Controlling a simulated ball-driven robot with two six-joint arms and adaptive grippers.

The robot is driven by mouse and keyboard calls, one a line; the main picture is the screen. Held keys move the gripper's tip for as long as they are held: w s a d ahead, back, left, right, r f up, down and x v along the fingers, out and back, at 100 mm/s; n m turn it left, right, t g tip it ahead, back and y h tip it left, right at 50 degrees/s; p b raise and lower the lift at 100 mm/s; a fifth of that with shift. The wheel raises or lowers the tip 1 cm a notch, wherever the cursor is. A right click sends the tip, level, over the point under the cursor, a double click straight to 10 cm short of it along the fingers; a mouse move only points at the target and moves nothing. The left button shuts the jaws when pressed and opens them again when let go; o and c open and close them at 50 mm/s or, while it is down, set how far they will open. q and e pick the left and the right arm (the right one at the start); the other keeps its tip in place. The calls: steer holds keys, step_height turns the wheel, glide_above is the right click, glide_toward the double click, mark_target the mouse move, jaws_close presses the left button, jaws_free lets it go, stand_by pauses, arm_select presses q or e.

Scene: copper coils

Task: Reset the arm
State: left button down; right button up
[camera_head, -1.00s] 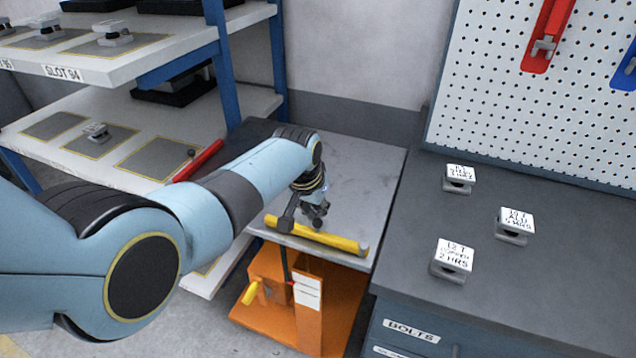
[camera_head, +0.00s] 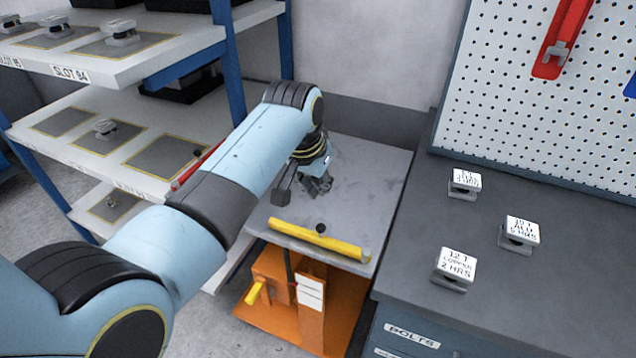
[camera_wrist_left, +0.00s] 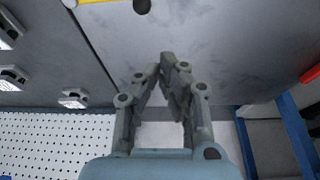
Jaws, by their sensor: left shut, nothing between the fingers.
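My left arm (camera_head: 240,160) comes in from the left in the head view and reaches over a grey tabletop (camera_head: 355,190). My left gripper (camera_head: 322,190) hangs above that tabletop, beyond a yellow bar (camera_head: 318,240) along its front edge, and is apart from the bar. In the left wrist view the gripper's fingers (camera_wrist_left: 168,62) meet at the tips with nothing between them. The yellow bar shows at the top of that view (camera_wrist_left: 98,2). My right gripper is in neither view.
An orange cart frame (camera_head: 290,290) stands under the tabletop. White shelves with blue posts (camera_head: 228,60) stand at the left. A dark workbench (camera_head: 560,290) with three labelled blocks (camera_head: 454,268) is at the right, below a pegboard (camera_head: 540,110). The grey tabletop is mostly clear.

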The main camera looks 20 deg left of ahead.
arm_select(q)
steer(key=shift+w, duration=0.1)
steer(key=s+a+n+y, duration=0.1)
steer(key=s+a, duration=0.3)
steer(key=s, duration=0.4)
steer(key=s+a, duration=0.3)
steer(key=s, duration=0.5)
steer(key=s+a+r, duration=0.1)
steer(key=s+r, duration=0.3)
steer(key=s, duration=0.4)
steer(key=s+a+r, duration=0.1)
steer(key=s+r, duration=0.3)
steer(key=s, duration=0.4)
step_height(320, 180, down, 33)
steer(key=a+g+b, duration=0.1)
steer(key=a+b, duration=0.1)
steer(key=b, duration=0.7)
steer(key=s+f+g+b, duration=0.1)
steer(key=s+f+b, duration=0.4)
steer(key=s+f, duration=0.5)
steer(key=s+a+f+b, duration=0.1)
steer(key=s+f+b, duration=0.3)
steer(key=s+f, duration=0.6)
step_height(320, 180, down, 8)
steer(key=shift+s+a+f+g+b, duration=0.15)
steer(key=shift+a+g+b, duration=0.1)
steer(key=shift+g+b, duration=0.15)
